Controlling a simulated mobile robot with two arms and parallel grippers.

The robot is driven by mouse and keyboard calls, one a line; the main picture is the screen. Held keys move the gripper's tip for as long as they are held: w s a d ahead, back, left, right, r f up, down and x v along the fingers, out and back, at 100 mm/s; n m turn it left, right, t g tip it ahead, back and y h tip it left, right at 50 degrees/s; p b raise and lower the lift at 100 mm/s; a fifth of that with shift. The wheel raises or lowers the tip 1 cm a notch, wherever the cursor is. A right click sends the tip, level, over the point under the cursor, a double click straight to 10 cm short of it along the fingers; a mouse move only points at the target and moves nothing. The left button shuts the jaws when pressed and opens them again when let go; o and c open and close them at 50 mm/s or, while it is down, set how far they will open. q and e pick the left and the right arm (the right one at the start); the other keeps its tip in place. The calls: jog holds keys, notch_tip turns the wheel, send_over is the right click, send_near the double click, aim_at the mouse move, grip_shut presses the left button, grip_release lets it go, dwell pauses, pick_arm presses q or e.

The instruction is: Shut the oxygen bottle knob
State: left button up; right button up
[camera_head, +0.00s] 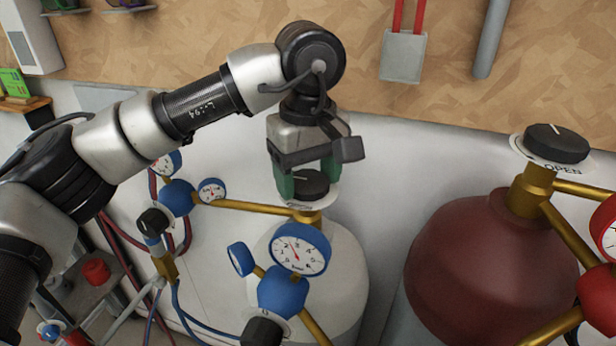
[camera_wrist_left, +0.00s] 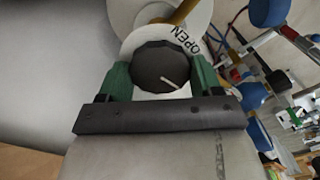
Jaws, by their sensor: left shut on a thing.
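The oxygen bottle knob (camera_head: 313,186) is a black, ribbed disc on top of the white bottle (camera_head: 340,262) with blue-rimmed gauges. My left gripper (camera_head: 306,180) comes down from above, its green fingers on either side of the knob and shut on it. In the left wrist view, the knob (camera_wrist_left: 158,66) lies between the fingers of the left gripper (camera_wrist_left: 160,78). Its white mark points to the lower right, away from the word OPEN on the white plate (camera_wrist_left: 183,38) at the upper right. My right gripper is not in view.
A dark red bottle (camera_head: 480,265) with its own black knob (camera_head: 556,143) marked OPEN stands at right. Brass pipes and a blue gauge (camera_head: 299,249) sit in front of the white bottle. Hoses hang at left. A wall is close behind.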

aim_at(307, 179)
pick_arm(q)
jog(key=m, duration=0.4)
jog(key=shift+r+m, duration=0.15)
jog(key=shift+m, duration=0.15)
jog(key=m, duration=0.4)
jog(key=shift+m, duration=0.3)
jog(key=m, duration=0.4)
jog(key=shift+m, duration=2.5)
jog(key=shift+r, duration=0.1)
jog(key=o, duration=0.9)
jog(key=shift+o, duration=0.2)
notch_tip(307, 179, up, 10)
jog(key=shift+r, duration=0.25)
